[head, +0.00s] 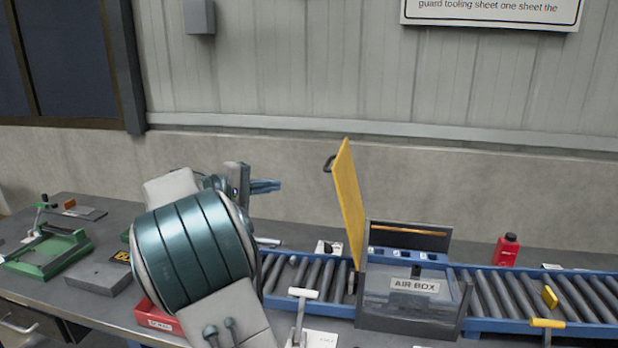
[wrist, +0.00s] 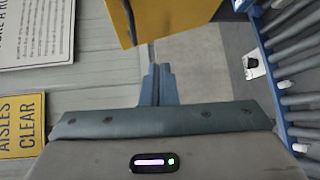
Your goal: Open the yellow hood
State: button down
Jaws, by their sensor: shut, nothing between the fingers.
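The yellow hood (head: 350,203) stands nearly upright at the left side of the grey box marked AIR BOX (head: 410,305), with its dark handle (head: 329,163) on its left face near the top. The box's top is uncovered and its inside shows. In the wrist view the hood (wrist: 182,18) fills the top middle, beyond my fingers. My gripper (head: 278,185) is to the left of the hood, apart from it, with its blue fingers pointing right towards it. The fingers (wrist: 158,72) are together and hold nothing.
A roller conveyor (head: 500,291) runs through the box on both sides. A red bottle (head: 507,250) stands behind it at right. A red tray (head: 158,318), a grey block (head: 100,277) and a green fixture (head: 47,255) are on the bench at left. The wall is behind.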

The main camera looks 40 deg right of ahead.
jog(key=s+d+r+h+p, duration=0.1)
jog(key=d+r+h+p, duration=0.1)
jog(key=d, duration=0.9)
jog(key=shift+d+r+p, duration=0.15)
jog(key=shift+d+p, duration=0.15)
jog(key=shift+p, duration=0.15)
jog(key=shift+s, duration=0.1)
jog(key=shift+m+y, duration=0.9)
jog(key=shift+s+d+r+b, duration=0.55)
jog(key=shift+s+d+r, duration=0.1)
jog(key=shift+s+d, duration=0.3)
jog(key=shift+s+d+r+b, duration=0.5)
jog(key=shift+s+d+r, duration=0.2)
jog(key=shift+s, duration=0.3)
